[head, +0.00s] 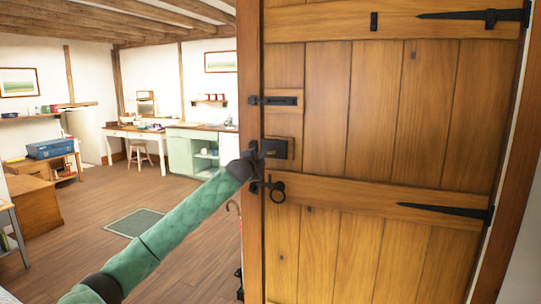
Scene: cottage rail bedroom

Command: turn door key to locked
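A plank wooden door (372,110) fills the right half of the head view. A dark lock case (273,149) sits on a wooden block near the door's left edge. A black ring handle (278,192) hangs just below it. My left gripper (256,158), at the end of the green arm coming in from the left, is at the left side of the lock case. The fingers are small and dark against it, so I cannot tell their opening or whether they touch. I cannot make out a key; it may be hidden by the gripper. My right gripper is out of view.
A black bolt (275,100) is above the lock, and strap hinges (470,15) are at the door's right. A wooden post (249,60) stands along the door's left edge. Left of it are open floor, a green mat (135,222) and a mint cabinet (190,152).

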